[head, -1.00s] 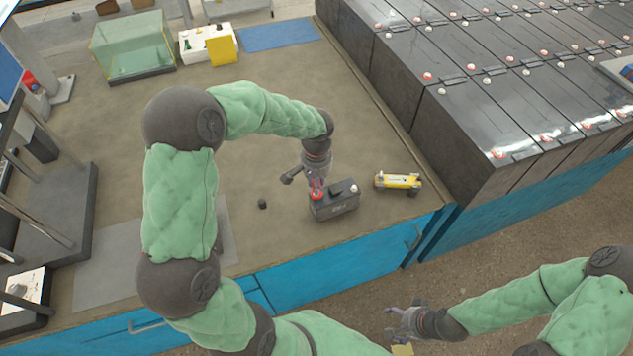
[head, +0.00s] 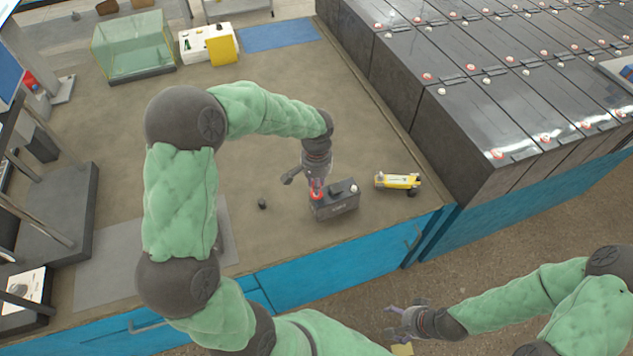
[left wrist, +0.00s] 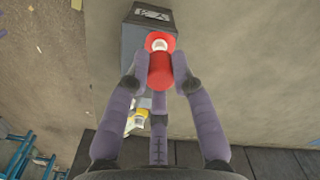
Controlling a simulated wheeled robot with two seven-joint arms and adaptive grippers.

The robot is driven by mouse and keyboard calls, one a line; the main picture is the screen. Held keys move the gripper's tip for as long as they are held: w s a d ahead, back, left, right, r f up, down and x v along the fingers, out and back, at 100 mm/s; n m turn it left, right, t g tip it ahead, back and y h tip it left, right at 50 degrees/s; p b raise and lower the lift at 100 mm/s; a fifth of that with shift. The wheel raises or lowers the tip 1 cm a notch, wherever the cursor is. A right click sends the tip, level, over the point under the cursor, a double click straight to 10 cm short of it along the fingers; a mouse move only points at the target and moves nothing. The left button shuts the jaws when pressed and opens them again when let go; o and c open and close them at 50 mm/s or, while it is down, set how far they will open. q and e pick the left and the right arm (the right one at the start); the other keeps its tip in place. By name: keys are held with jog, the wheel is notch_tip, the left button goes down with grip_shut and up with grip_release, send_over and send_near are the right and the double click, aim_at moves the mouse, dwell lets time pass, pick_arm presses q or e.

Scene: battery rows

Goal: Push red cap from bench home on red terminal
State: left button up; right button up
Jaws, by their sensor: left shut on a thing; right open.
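A small dark battery (head: 338,206) stands on the bench (head: 280,120) near its front edge, with a light terminal on its right end. My left gripper (head: 317,190) points down over the battery's left end. In the left wrist view its fingers (left wrist: 160,75) are shut on the red cap (left wrist: 159,72). The cap is against a red ring with a pale centre (left wrist: 158,43), the red terminal, on the battery top (left wrist: 150,22). I cannot tell how far the cap is on. My right gripper (head: 398,322) is open and empty, beyond the bench front above the floor.
A yellow tool (head: 398,181) lies right of the battery, and a small black cap (head: 262,204) lies left of it. Rows of large batteries (head: 520,100) stand at the right. A glass box (head: 133,45) and a white-yellow box (head: 208,44) are at the back.

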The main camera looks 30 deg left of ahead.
pick_arm(q)
jog(key=shift+f+b, duration=0.95)
jog(key=shift+f, duration=0.55)
dwell(1.8)
jog(key=o, duration=1.3)
jog(key=shift+r, duration=0.15)
jog(key=shift+r+p, duration=2.7)
jog(key=shift+r, duration=0.75)
